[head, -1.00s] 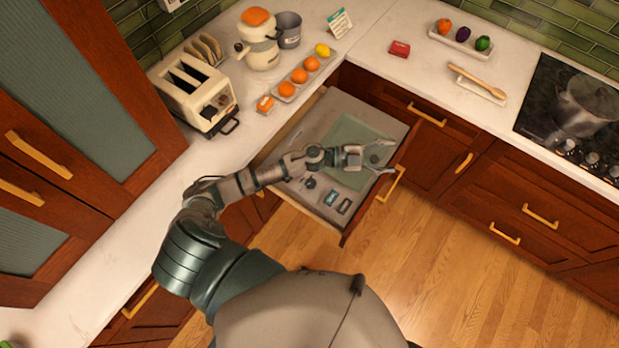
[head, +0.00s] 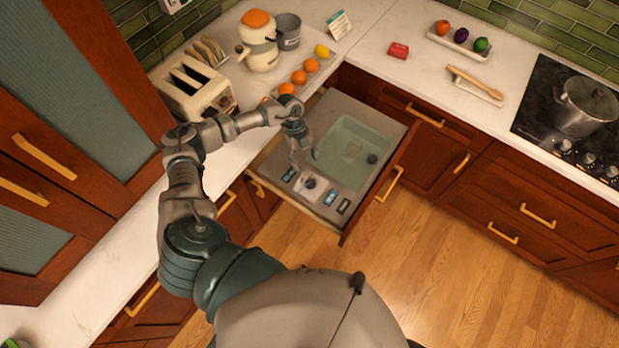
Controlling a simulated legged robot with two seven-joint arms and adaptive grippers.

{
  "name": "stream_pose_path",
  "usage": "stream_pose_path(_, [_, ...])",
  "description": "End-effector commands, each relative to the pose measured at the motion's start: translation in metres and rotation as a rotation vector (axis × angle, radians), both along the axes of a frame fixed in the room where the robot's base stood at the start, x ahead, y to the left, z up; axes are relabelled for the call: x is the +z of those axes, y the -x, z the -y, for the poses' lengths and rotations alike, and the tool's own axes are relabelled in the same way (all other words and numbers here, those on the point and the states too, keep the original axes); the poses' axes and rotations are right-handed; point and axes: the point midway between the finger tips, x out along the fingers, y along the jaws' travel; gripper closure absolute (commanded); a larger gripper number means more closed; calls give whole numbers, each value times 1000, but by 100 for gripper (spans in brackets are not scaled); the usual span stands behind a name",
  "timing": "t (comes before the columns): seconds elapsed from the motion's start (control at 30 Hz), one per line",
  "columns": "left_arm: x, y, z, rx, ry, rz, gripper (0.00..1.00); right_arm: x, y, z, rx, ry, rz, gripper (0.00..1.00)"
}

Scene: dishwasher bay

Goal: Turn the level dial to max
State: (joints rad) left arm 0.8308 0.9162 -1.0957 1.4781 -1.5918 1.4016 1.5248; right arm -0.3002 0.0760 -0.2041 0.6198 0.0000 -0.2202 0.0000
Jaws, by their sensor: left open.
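The pulled-out dishwasher drawer (head: 395,128) has a grey top with a pale green recessed area. A small dark dial (head: 310,183) on a light plate sits near the drawer's front left part; its markings are too small to read. My left gripper (head: 304,160) points down over the panel, just behind the dial, with its fingers apart and nothing between them. It appears apart from the dial, though the height is hard to judge. A second dark round knob (head: 372,158) lies in the green area. My right gripper is not in view.
Small rectangular blue-and-dark buttons (head: 330,198) flank the dial. A toaster (head: 196,92), a kettle (head: 258,48) and a tray of oranges (head: 311,66) stand on the counter behind my arm. A pot (head: 585,105) sits on the stove at right. The floor before the drawer is clear.

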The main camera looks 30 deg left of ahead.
Motion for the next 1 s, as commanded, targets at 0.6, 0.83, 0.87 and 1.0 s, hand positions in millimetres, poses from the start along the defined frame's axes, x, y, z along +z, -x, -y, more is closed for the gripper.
stream_pose_path(0.6, [-92,17,29,0,6,1,35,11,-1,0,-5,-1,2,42])
stream_pose_path(0.83, [-92,17,32,-1,3,1,35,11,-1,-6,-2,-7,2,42])
stream_pose_path(0.87, [-92,17,32,-1,3,1,35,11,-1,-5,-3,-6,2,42])
stream_pose_path(1.0, [-92,17,31,-1,4,1,70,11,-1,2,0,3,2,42])
